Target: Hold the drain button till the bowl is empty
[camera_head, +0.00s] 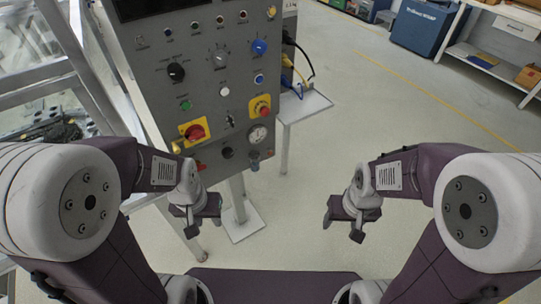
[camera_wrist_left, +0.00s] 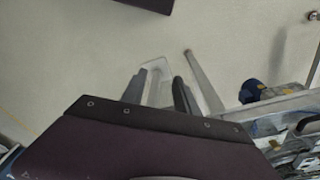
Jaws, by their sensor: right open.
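A grey control panel (camera_head: 205,65) stands at the left in the head view, with several knobs and buttons. No label for a drain button is readable. A round gauge (camera_head: 258,135) sits at its lower right. A small blue-grey fitting (camera_head: 253,161) hangs just below the gauge; I cannot tell whether it is the bowl or how full it is. My left gripper (camera_head: 184,221) is open and empty below the panel's lower edge, apart from it. Its two fingers (camera_wrist_left: 158,92) show spread in the left wrist view. My right gripper (camera_head: 342,226) is open and empty over the floor, right of the panel.
A red button on a yellow plate (camera_head: 194,132) and a red-topped yellow switch (camera_head: 260,107) stick out of the panel. A small side shelf (camera_head: 307,105) with cables is right of it. A metal frame (camera_head: 40,76) stands left.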

